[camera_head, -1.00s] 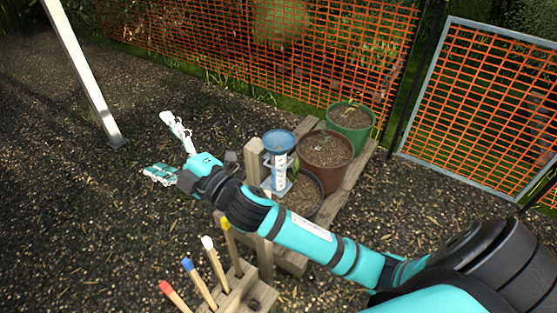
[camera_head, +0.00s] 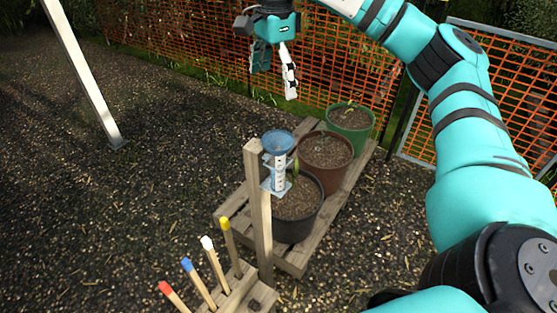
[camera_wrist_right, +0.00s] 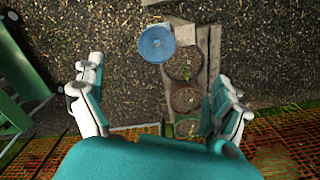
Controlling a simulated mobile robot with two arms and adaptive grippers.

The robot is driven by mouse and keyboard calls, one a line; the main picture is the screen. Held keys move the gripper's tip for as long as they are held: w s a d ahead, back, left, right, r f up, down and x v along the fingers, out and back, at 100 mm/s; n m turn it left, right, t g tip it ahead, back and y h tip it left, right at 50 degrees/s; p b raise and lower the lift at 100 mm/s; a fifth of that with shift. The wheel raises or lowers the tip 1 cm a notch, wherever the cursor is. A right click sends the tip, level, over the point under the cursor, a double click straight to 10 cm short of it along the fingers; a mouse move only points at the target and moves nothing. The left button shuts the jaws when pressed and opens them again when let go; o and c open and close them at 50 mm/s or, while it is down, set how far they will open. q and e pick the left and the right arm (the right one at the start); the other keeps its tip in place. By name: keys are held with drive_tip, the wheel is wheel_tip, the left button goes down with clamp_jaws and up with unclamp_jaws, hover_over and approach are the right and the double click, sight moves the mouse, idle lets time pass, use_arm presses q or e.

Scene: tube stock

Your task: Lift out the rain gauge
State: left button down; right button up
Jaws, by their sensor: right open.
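The rain gauge (camera_head: 277,160) has a blue funnel top and a clear, marked tube. It sits upright in a bracket on the side of a wooden post (camera_head: 257,205). In the right wrist view its round blue funnel (camera_wrist_right: 156,44) shows from above, near the top centre, beyond the fingertips. My right gripper (camera_head: 275,85) is open and empty, high above the gauge in the head view, with its fingers pointing down. In the right wrist view the two fingers (camera_wrist_right: 160,82) are wide apart. My left gripper is not in view.
Black (camera_head: 297,215), brown (camera_head: 325,155) and green (camera_head: 350,125) pots stand on a wooden pallet (camera_head: 295,258) beside the post. Several colour-tipped stakes (camera_head: 215,262) rise at the front. An orange mesh fence (camera_head: 190,45) runs behind.

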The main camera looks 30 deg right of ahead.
drive_tip(key=p, duration=0.3)
approach(279, 140)
drive_tip(key=f, duration=0.5)
drive_tip(key=shift+w+a+f, duration=0.15)
drive_tip(key=shift+w+a, duration=0.2)
drive_tip(key=shift+w, duration=0.05)
drive_tip(key=shift+f+p, duration=0.3)
drive_tip(key=shift+p, duration=0.05)
drive_tip(key=f, duration=0.1)
drive_tip(key=f+p, duration=0.1)
drive_tip(key=f, duration=0.1)
drive_tip(key=shift+s+d+f+p, duration=0.25)
drive_tip(key=shift+s+f+p, duration=0.05)
drive_tip(key=shift+p, duration=0.1)
drive_tip(key=shift+w+f, duration=0.1)
drive_tip(key=shift+f, duration=0.4)
drive_tip(key=c, duration=1.6)
drive_tip(key=shift+c, duration=0.3)
